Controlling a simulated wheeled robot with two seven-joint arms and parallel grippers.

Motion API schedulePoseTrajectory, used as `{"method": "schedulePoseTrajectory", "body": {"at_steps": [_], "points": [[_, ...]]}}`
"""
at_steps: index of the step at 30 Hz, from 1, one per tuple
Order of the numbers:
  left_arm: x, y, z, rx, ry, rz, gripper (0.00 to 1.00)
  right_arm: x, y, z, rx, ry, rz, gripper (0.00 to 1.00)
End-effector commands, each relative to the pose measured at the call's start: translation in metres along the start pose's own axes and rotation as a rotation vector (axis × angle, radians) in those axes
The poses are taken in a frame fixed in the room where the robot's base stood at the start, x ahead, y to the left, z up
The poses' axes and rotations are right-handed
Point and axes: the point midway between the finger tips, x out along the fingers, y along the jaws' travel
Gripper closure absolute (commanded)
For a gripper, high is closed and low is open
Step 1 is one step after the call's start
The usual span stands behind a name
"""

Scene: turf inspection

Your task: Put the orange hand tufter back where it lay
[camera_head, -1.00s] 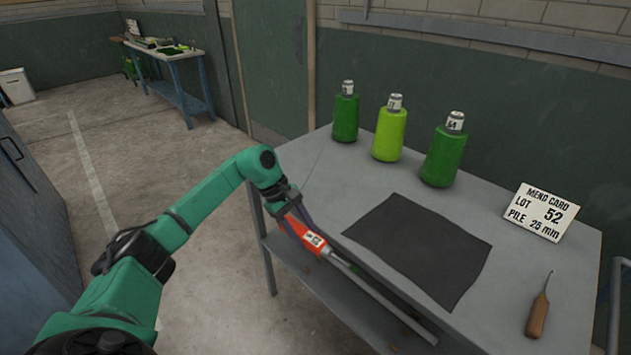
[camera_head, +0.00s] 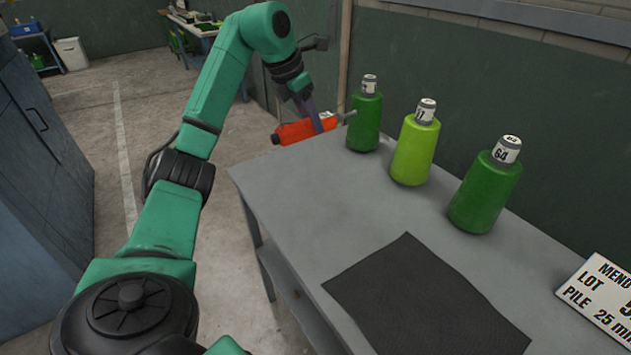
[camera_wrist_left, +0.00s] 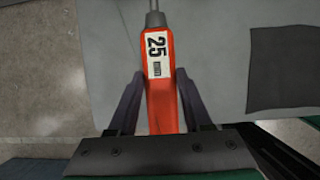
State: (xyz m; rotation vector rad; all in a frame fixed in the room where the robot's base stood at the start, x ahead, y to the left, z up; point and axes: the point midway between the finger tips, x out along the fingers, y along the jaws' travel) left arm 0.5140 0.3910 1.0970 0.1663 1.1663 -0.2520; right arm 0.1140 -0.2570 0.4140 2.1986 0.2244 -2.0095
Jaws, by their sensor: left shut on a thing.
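The orange hand tufter (camera_head: 293,132) is in my left gripper (camera_head: 318,120), above the far left end of the grey table (camera_head: 265,190). It lies about level, with its thin metal shaft pointing right toward the nearest green bottle-shaped cone. In the left wrist view the tufter (camera_wrist_left: 161,85) sits between both fingers of my left gripper (camera_wrist_left: 158,100). It shows a white "25 mm" label there. The shaft's far end is cut off in that view and partly hidden in the head view. My right gripper is not in view.
Three yarn cones stand along the table's back: dark green (camera_head: 365,122), lime (camera_head: 415,152) and dark green (camera_head: 484,195). A dark mat (camera_head: 420,300) lies in front. A mend card (camera_head: 600,300) stands at right. The table's left end is bare.

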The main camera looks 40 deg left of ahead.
Motion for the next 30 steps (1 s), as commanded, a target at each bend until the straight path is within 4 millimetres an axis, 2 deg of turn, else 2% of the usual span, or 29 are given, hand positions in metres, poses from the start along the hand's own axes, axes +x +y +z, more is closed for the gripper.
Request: {"method": "schedulePoseTrajectory", "body": {"at_steps": [1,6,15,22,27,30], "points": [[0.013,0.000,-0.006,0.001,0.002,-0.001,1.00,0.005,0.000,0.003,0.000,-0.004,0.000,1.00],[0.047,-0.001,-0.020,0.003,0.002,-0.002,1.00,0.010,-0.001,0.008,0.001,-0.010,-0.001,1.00],[0.104,-0.001,-0.043,0.004,0.000,-0.004,1.00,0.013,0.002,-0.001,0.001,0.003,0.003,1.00],[0.130,-0.001,-0.054,0.005,-0.002,-0.004,1.00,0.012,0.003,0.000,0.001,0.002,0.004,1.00],[0.157,-0.001,-0.065,0.005,-0.003,-0.004,1.00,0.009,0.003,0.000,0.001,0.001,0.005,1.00],[0.160,0.000,-0.066,0.005,-0.005,-0.001,1.00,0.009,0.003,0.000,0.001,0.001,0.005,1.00]]}}
